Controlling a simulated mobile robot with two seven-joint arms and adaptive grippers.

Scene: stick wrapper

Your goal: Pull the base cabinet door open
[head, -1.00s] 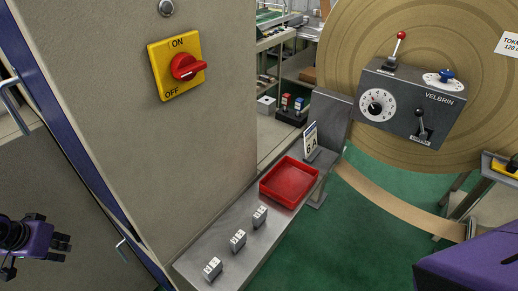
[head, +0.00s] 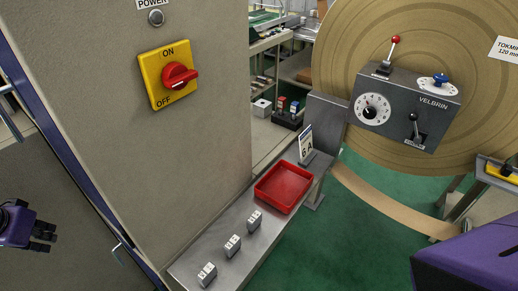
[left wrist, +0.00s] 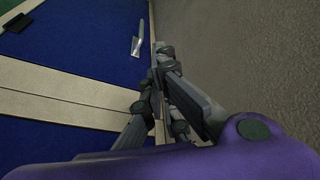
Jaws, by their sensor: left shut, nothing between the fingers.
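In the left wrist view the left gripper (left wrist: 158,105) points toward blue panels with a silver handle (left wrist: 137,38) beyond the fingers; I cannot tell whether this is the same handle. My right gripper is not in view.
The tall beige cabinet side (head: 110,100) carries a yellow switch (head: 168,75). A metal shelf (head: 238,258) with a red tray (head: 284,187) and several small blocks juts out beside it. A large roll (head: 380,30) and a grey control box (head: 406,105) stand at the right.

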